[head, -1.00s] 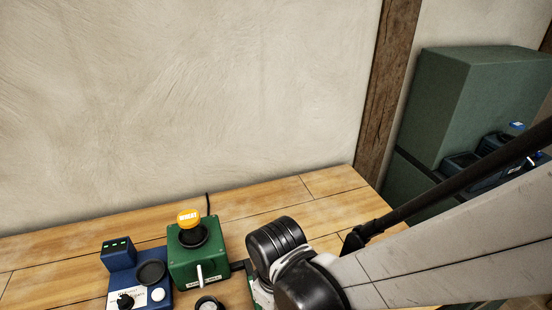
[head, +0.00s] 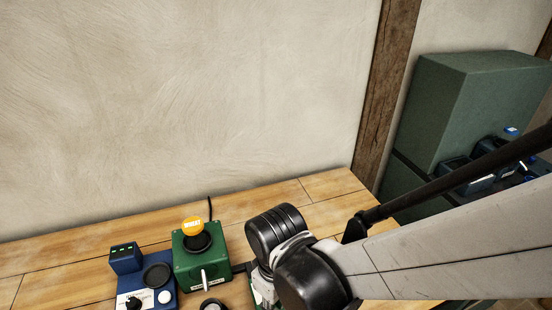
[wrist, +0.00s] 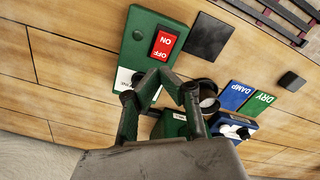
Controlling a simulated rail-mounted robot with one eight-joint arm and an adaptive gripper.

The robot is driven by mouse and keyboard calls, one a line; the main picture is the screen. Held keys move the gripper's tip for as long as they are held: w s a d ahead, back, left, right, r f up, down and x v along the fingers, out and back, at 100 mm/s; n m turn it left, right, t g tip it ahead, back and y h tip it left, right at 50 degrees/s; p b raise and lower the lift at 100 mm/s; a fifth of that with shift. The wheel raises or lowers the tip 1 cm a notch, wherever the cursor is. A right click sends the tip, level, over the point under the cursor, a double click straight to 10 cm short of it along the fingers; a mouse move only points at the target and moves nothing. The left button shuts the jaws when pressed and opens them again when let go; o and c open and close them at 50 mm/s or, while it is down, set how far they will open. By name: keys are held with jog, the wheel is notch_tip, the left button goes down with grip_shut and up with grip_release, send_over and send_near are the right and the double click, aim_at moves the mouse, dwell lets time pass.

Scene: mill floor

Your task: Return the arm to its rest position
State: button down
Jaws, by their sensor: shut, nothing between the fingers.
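My gripper (wrist: 168,82) shows in the wrist view with its two dark fingers converging near the tips and nothing held. It hangs above the wooden bench top, over a green switch panel (wrist: 137,50) with a red OFF/ON rocker (wrist: 168,41). In the head view my arm reaches in from the right and bends down over the bench. The gripper itself is hidden there behind my wrist joint or below the picture edge.
The wrist view shows DAMP (wrist: 235,95) and DRY (wrist: 262,101) plates and a dark square pad (wrist: 209,37). A green cabinet (head: 440,110) stands at right.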

jog(key=shift+w+d+r, duration=0.1)
jog(key=shift+w+d, duration=0.1)
jog(key=w+d+r+m+t+b, duration=0.2)
jog(key=d+r+m, duration=0.3)
jog(key=d, duration=0.4)
jog(key=w+d+r+m+t+b, duration=0.2)
jog(key=d+r+m+t+b, duration=0.1)
jog(key=d, duration=0.7)
notch_tip(320, 180, up, 4)
jog(key=shift+w+d+f+m+t+b, duration=0.15)
jog(key=shift+w+f+m+t+b, duration=0.2)
jog(key=shift+m+t, duration=0.65)
